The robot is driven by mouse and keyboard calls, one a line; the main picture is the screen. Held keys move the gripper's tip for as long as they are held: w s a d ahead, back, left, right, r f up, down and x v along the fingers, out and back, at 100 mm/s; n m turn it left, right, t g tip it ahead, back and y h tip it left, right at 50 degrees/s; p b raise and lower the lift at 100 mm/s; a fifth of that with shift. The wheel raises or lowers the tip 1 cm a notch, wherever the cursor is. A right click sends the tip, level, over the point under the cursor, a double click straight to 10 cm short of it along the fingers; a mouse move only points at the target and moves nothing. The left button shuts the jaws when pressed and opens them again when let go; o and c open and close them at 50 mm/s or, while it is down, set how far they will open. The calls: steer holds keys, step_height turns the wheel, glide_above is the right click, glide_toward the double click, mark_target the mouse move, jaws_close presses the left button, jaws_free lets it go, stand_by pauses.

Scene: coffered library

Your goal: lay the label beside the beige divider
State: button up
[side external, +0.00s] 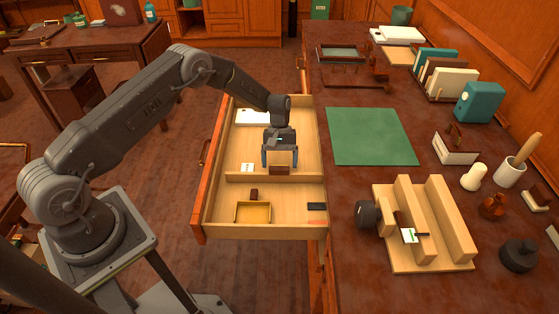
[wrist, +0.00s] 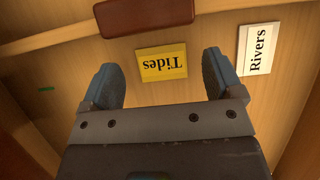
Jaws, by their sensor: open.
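My gripper (side external: 280,158) is over the upper compartment of the open drawer (side external: 210,226), fingers spread. In the wrist view, a yellow label (wrist: 161,62) reading "Tides" lies flat just ahead of the gap between the fingertips (wrist: 162,80); nothing is held. A white label (wrist: 259,49) reading "Rivers" lies beyond the right fingertip; it also shows in the side view (side external: 247,167). A beige wooden divider (side external: 245,179) crosses the drawer; it also shows in the wrist view (wrist: 60,38). In the side view the gripper largely hides the yellow label.
A reddish-brown block (wrist: 147,16) is by the divider, close to the yellow label. The lower compartment holds a yellow tray (side external: 238,214), a small brown block (side external: 254,194) and a dark item (side external: 316,206). A green mat (side external: 370,136) and wooden rack (side external: 430,225) are on the desk.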

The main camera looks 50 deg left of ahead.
steer(key=shift+s+d+r, duration=0.5)
steer(key=shift+r, duration=0.2)
steer(key=shift+s+d+r, duration=0.55)
steer(key=shift+r, duration=0.2)
steer(key=shift+s+d+r, duration=0.5)
steer(key=shift+r, duration=0.2)
steer(key=v, duration=1.4)
step_height(320, 180, up, 8)
steer(key=m+t+y, duration=0.1)
glide_above(279, 168)
steer(key=w+a, duration=0.2)
steer(key=a, duration=0.1)
steer(key=s+d+r+m+t+y, duration=0.1)
steer(key=s+d+r+m+t, duration=0.15)
steer(key=s+r, duration=0.7)
steer(key=s+d+r+m+t+y, duration=0.1)
steer(key=s+m+t, duration=0.4)
steer(key=s, duration=1.4)
steer(key=shift+d+r+t+y, duration=0.15)
steer(key=shift+r+t+y, duration=0.05)
steer(key=shift+t+y, duration=0.15)
steer(key=shift+w+m, duration=0.1)
steer(key=shift+m, duration=0.15)
